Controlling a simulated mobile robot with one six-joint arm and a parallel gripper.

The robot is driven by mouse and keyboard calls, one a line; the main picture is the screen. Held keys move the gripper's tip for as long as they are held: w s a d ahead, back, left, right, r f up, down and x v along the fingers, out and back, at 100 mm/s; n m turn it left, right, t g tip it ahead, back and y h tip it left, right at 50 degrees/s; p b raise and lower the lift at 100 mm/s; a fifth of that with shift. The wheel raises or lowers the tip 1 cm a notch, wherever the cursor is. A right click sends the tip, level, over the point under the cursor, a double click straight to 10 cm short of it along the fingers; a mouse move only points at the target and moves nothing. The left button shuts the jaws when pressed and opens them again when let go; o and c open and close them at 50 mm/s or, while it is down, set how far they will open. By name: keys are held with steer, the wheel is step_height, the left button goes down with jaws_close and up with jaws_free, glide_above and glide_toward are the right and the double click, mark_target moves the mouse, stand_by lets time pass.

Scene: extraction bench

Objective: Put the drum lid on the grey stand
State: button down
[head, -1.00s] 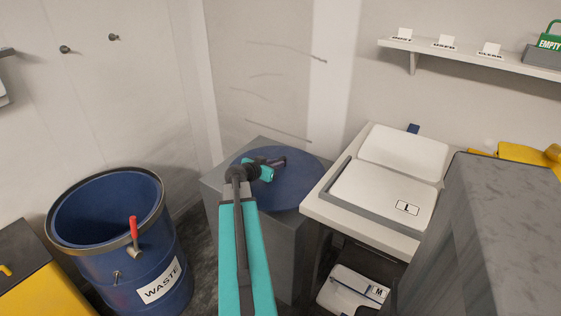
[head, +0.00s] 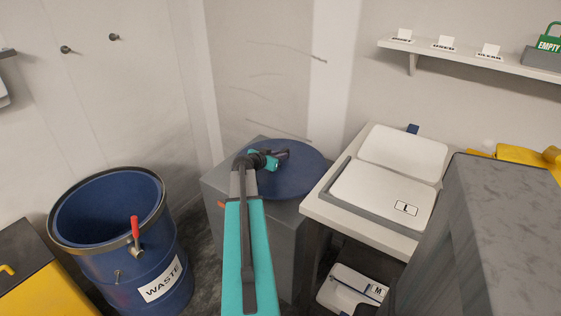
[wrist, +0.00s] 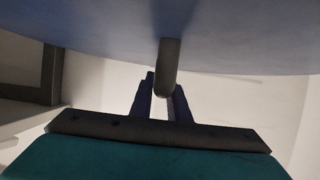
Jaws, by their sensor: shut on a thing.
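The drum lid (head: 300,180) is a round blue disc over the top of the grey stand (head: 245,225) in the head view. In the wrist view the lid (wrist: 80,25) fills the top, with a grey handle (wrist: 168,62) standing out from it. My gripper (head: 283,155) is over the lid, and in the wrist view its jaws (wrist: 165,92) are shut on the handle. The lid reaches to the stand's right side, and part of the stand's top is bare at the left. Whether the lid touches the stand is hard to tell.
An open blue waste drum (head: 150,240) stands at the left, beside a yellow and black box (head: 40,270). A white bench (head: 335,215) with a lidded tray (head: 375,200) is close to the lid's right. A tall grey block (head: 510,230) is at the far right.

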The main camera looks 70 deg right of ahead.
steer(key=shift+d+r, duration=0.1)
steer(key=shift+d, duration=0.05)
steer(key=shift+w+d, duration=0.1)
steer(key=shift+d, duration=0.3)
steer(key=shift+a+f+p, duration=0.1)
steer(key=shift+f+p, duration=0.2)
steer(key=shift+f, duration=1.5)
steer(key=c, duration=1.7)
jaws_free()
steer(key=shift+f, duration=0.1)
steer(key=shift+a, duration=0.15)
step_height(320, 180, up, 5)
steer(key=b, duration=0.1)
glide_above(265, 176)
steer(key=shift+a+f, duration=0.15)
